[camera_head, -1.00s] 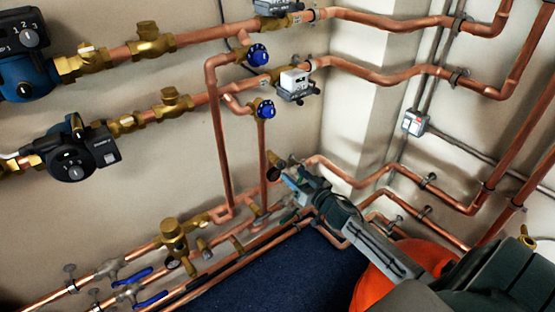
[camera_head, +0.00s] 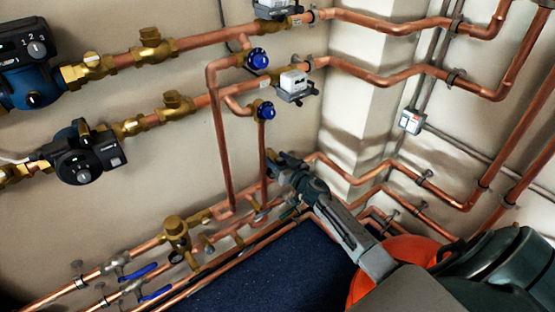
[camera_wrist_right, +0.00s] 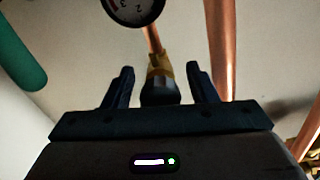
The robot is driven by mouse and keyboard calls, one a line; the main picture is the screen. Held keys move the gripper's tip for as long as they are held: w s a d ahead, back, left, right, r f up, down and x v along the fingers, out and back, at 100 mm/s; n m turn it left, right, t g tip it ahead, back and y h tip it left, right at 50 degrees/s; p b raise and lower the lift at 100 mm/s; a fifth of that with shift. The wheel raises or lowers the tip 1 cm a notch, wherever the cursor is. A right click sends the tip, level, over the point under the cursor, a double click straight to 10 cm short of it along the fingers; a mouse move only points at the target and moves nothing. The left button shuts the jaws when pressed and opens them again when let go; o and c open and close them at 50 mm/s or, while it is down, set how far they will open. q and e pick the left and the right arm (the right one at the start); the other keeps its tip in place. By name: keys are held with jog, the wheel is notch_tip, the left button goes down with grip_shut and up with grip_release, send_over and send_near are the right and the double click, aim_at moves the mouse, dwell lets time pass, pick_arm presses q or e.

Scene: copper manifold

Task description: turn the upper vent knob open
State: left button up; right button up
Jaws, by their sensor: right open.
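Two blue round knobs, an upper one (camera_head: 257,58) and a lower one (camera_head: 264,110), sit on the copper branches in the head view; I cannot tell whether either is the vent knob. My right gripper (camera_head: 277,162) is below them, near the lower pipes. In the right wrist view, its open fingers (camera_wrist_right: 160,88) stand on either side of a dark grey knob (camera_wrist_right: 160,92) on a brass fitting (camera_wrist_right: 159,64). I see no clear contact. In the head view my gripper hides this fitting. My left gripper is out of view.
A round gauge (camera_wrist_right: 134,8) is just above the fingers in the right wrist view, and a vertical copper pipe (camera_wrist_right: 221,50) is close on the right. A green cylinder (camera_wrist_right: 22,55) is at left. Lower copper pipes with a brass valve (camera_head: 175,232) run along the wall.

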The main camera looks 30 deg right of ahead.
jog(key=c, duration=1)
